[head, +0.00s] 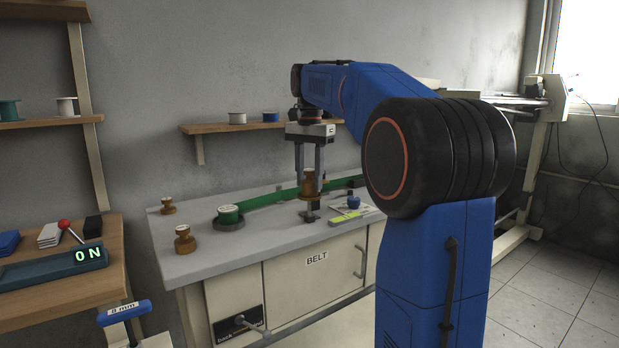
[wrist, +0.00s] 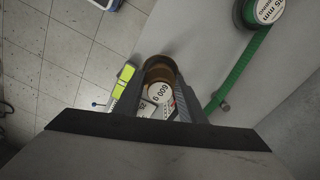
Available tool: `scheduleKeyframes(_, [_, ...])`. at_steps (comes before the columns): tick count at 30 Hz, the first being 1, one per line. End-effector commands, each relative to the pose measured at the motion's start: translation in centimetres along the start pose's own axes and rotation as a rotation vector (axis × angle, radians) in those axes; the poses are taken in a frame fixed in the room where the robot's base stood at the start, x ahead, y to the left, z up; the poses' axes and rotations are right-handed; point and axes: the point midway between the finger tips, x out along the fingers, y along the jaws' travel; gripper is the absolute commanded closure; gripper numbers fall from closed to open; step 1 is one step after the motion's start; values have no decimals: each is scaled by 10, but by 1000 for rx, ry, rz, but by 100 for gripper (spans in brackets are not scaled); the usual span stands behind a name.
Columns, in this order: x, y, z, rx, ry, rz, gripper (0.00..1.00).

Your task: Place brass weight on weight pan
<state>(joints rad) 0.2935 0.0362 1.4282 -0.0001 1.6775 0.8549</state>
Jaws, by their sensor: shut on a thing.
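A brass weight (head: 309,187) with a narrower neck is between the two fingers of my gripper (head: 310,172), which is shut on it above the workbench. In the wrist view the weight's brown body (wrist: 160,66) shows between the fingers, with a white round top (wrist: 160,94) reading "600 g". A small dark stand-like piece (head: 310,214) is directly below the weight in the head view. I cannot tell whether it is the weight pan, or whether the weight touches it.
A green belt (head: 284,196) runs along the bench, with a green spool (head: 229,214) at its left end. A blue object (head: 353,202) and a yellow-green tool (head: 346,216) lie right of my gripper. A readout (head: 89,255) shows "0 N". The bench front-middle is clear.

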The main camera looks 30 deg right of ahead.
Motion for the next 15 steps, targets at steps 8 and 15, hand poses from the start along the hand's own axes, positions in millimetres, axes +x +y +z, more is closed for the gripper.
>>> scheduleKeyframes(8, [2, 0, 0, 0, 0, 0, 49])
scheduleKeyframes(15, [2, 0, 0, 0, 0, 0, 45])
